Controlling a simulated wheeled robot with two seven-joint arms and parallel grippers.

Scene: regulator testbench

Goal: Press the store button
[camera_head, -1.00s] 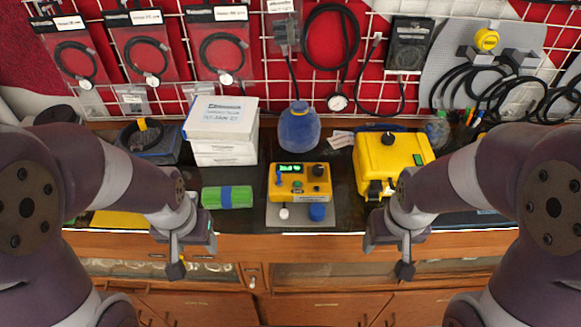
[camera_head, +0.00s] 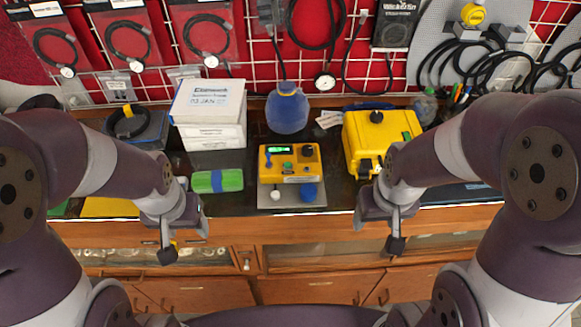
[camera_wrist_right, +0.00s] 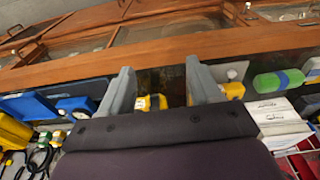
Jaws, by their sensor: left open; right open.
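A yellow tester box (camera_head: 290,175) with a lit green display (camera_head: 278,149), a black knob and small buttons sits on a grey plate (camera_head: 310,205) at the bench's middle front. The button labels are too small to read. A white knob (camera_head: 276,195) and a blue knob (camera_head: 308,192) stand at its front. My left gripper (camera_head: 167,255) is open and empty, front left of the box. My right gripper (camera_head: 395,244) is open and empty, front right of it.
A green roll with a blue band (camera_head: 217,181) lies left of the box. White boxes (camera_head: 210,135) and a blue round container (camera_head: 287,110) stand behind. A yellow case (camera_head: 380,140) stands to the right. Drawers (camera_head: 310,287) are below the bench edge.

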